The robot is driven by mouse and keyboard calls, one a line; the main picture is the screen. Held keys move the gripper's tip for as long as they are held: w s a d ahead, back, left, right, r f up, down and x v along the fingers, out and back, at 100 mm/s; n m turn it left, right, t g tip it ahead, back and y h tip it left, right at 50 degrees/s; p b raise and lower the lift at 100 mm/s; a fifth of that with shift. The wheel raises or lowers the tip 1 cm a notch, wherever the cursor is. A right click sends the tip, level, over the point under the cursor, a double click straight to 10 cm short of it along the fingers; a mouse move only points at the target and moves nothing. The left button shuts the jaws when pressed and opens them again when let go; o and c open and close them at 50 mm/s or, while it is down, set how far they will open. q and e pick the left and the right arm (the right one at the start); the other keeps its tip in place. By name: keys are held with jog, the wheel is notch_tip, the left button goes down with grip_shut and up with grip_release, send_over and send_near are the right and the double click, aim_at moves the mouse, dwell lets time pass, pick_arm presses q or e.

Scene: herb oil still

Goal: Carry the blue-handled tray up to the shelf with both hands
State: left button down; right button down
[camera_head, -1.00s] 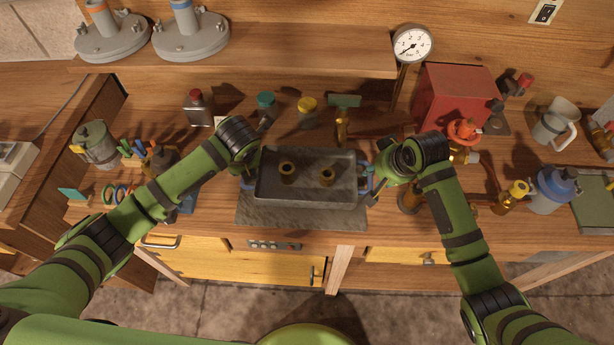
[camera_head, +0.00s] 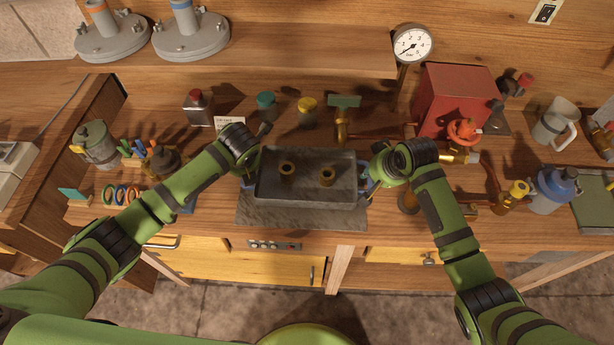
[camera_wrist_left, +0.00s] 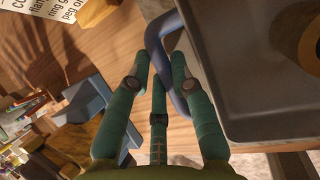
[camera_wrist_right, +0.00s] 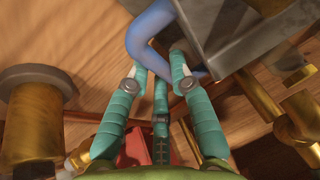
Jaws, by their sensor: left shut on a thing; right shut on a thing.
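The dark grey tray (camera_head: 305,203) is level over the middle of the bench, with two small brass rings (camera_head: 287,170) (camera_head: 327,176) in it. My left gripper (camera_head: 248,178) is shut on the tray's left blue handle, which shows between the fingers in the left wrist view (camera_wrist_left: 158,42). My right gripper (camera_head: 367,185) is shut on the right blue handle, which also shows in the right wrist view (camera_wrist_right: 148,35). The wooden shelf (camera_head: 290,50) runs behind and above the bench, its right part bare.
Two grey flanged lids (camera_head: 190,38) stand on the shelf's left end. A dial gauge (camera_head: 412,43) is by its right end. A red box (camera_head: 455,98) is at right; a grey slab (camera_head: 300,217) lies under the tray.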

pick_arm(q)
jog(key=shift+r, duration=0.1)
pick_arm(e)
jog(key=shift+r, duration=0.1)
